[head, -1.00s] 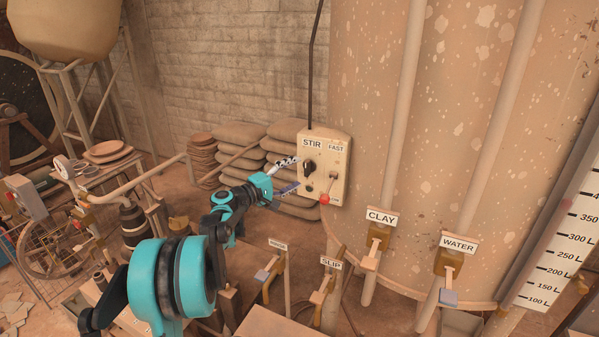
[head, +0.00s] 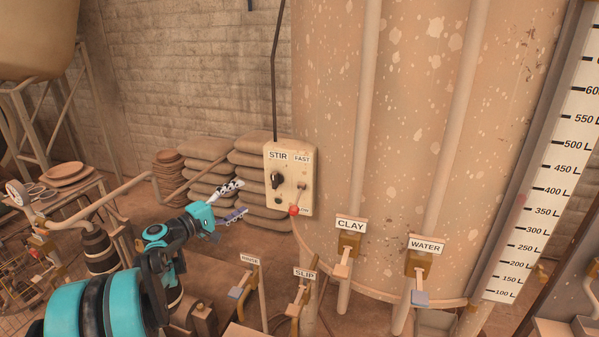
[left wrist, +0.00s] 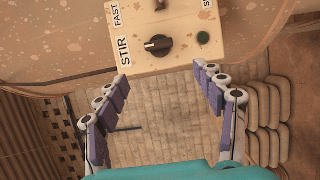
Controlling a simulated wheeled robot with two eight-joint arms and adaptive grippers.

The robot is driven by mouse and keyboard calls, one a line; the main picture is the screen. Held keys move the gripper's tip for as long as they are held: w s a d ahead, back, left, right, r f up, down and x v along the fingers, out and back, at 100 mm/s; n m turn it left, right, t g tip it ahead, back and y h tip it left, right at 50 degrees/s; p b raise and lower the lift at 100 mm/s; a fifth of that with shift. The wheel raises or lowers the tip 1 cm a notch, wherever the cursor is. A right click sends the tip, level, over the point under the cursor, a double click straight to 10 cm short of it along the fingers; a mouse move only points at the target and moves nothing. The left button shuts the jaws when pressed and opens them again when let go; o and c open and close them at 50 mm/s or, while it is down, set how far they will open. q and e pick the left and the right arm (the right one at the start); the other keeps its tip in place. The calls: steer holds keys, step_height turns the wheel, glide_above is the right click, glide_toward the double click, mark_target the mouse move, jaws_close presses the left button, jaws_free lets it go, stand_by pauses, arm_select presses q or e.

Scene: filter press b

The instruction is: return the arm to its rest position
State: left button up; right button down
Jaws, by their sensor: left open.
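My left gripper (head: 232,203) is open and empty in the head view, left of the STIR control box (head: 291,180) and apart from it. Its arm is teal and black and comes in from the lower left. In the left wrist view the two fingers (left wrist: 166,100) are spread wide with nothing between them. The box also shows there (left wrist: 180,32), beyond the fingertips, with its black knob (left wrist: 158,45) and a green button (left wrist: 203,38). In the head view the box has a black knob (head: 277,181) and a lever with a red ball (head: 294,211). My right gripper is out of view.
A large spotted tank (head: 400,130) stands right of the box, with a litre scale (head: 560,175) beside it. CLAY (head: 343,258) and WATER (head: 419,275) valves stand in front of the tank. Stacked sacks (head: 210,165) lie behind my gripper. SLIP (head: 299,292) and another labelled valve (head: 243,282) stand below.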

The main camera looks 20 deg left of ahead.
arm_select(q)
steer(key=s+d+f+m+g+b, duration=0.4)
steer(key=d+f, duration=0.3)
steer(key=d, duration=0.5)
steer(key=s+d+f+m+g+b, duration=0.3)
steer(key=s+d+f, duration=0.25)
steer(key=d, duration=0.65)
steer(key=s+d+f+m+g+y+b, duration=0.2)
steer(key=s+d+f+m+y+b, duration=0.2)
steer(key=s+f, duration=1.2)
steer(key=s+m+y+b, duration=0.1)
steer(key=s+m+b, duration=0.1)
steer(key=m, duration=0.1)
steer(key=shift+s+f+g+y, duration=0.15)
steer(key=shift+f+g+y, duration=0.05)
steer(key=shift+g+y, duration=0.2)
